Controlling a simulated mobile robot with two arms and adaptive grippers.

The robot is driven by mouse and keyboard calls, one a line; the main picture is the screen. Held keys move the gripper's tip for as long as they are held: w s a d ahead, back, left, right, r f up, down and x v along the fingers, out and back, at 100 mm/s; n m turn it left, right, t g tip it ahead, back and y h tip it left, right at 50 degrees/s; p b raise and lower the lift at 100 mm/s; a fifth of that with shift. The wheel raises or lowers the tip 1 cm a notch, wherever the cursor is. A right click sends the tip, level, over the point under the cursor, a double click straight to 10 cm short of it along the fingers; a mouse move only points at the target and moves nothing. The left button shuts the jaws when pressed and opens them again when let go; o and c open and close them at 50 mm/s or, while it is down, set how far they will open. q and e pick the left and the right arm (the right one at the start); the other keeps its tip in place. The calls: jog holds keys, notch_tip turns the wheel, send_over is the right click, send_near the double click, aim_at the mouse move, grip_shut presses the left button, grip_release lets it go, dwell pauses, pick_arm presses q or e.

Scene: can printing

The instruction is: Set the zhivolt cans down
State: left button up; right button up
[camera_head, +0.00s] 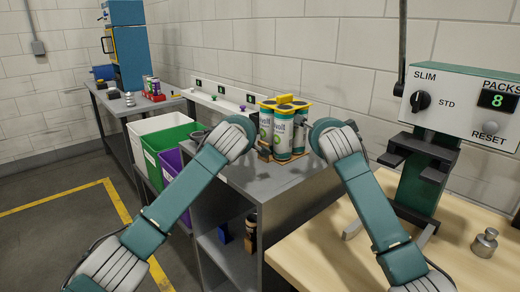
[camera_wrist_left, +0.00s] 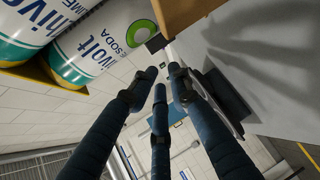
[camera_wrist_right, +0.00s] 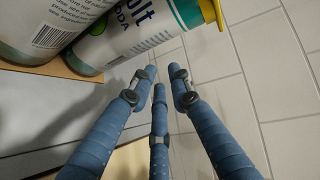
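Several white and green zhivolt cans (camera_head: 283,132) stand upright and close together on a thin brown board (camera_head: 291,158), on the grey bench, with a yellow carrier (camera_head: 286,103) over their tops. The cans also show at the upper left of the left wrist view (camera_wrist_left: 95,45) and the right wrist view (camera_wrist_right: 130,35). My left gripper (camera_wrist_left: 165,75) is open and empty beside the cans' left side. My right gripper (camera_wrist_right: 165,75) is open and empty beside their right side. In the head view my wrists partly hide both grippers' fingers.
A grey bench (camera_head: 245,178) bears the cans. White, green and purple bins (camera_head: 165,140) stand to its left. At right, a wooden table (camera_head: 320,245) carries a green press with a "PACKS 8" panel (camera_head: 465,100) and a metal weight (camera_head: 485,243). A tiled wall is close behind.

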pick_arm(q)
jog(key=o, duration=0.4)
jog(key=shift+a, duration=0.2)
pick_arm(e)
jog(key=shift+d, duration=0.2)
jog(key=o, duration=0.5)
pick_arm(q)
jog(key=shift+s, duration=0.15)
pick_arm(e)
jog(key=shift+s, duration=0.1)
pick_arm(q)
jog(key=v, duration=1.1)
jog(key=shift+s+r, duration=0.15)
jog(key=shift+s, duration=0.2)
pick_arm(e)
jog(key=v, duration=1.2)
